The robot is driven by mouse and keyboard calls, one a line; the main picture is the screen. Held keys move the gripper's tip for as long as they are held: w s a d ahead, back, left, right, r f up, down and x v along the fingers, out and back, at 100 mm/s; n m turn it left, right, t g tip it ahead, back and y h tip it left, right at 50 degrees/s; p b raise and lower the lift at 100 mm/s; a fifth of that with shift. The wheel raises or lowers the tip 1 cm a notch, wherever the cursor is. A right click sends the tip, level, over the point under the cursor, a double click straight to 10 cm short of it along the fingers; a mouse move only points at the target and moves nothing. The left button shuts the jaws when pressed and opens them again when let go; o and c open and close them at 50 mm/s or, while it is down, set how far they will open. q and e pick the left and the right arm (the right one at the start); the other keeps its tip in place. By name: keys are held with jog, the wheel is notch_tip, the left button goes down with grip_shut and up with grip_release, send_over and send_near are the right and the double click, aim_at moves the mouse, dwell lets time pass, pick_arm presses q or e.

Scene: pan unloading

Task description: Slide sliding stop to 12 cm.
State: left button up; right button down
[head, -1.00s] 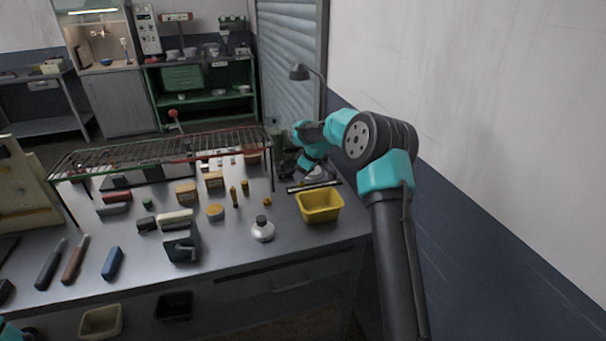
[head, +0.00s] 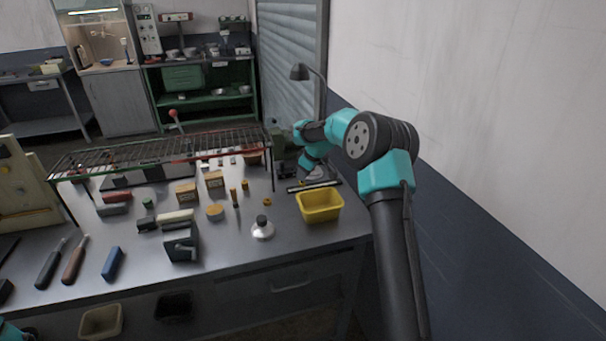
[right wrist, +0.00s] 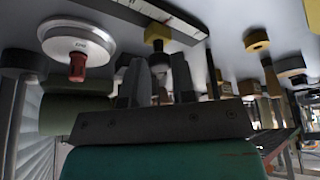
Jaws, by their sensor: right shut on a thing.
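The sliding stop (right wrist: 157,34) is a small yellow block with a dark stem, set at the edge of a pale rail with scale marks (right wrist: 172,12) in the right wrist view. My right gripper (right wrist: 159,66) is shut on the stop's stem, one finger on each side. The scale figures are too small to read. The stop itself cannot be made out there. My left gripper is out of view; only a teal arm piece shows bottom left.
A yellow bin (head: 320,206) stands in front of the rail. A white dial with a red knob (right wrist: 76,48) is near the gripper. A wire rack (head: 170,148) stands left of the arm. A flask (head: 262,229), small blocks and tools cover the bench.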

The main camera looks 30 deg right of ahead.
send_over(323, 182)
jog(key=shift+s, duration=0.1)
jog(key=c, duration=0.9)
grip_release()
jog(key=shift+c, duration=0.2)
jog(key=v, duration=1.7)
jog(key=shift+r, duration=0.25)
jog(key=shift+a, duration=0.2)
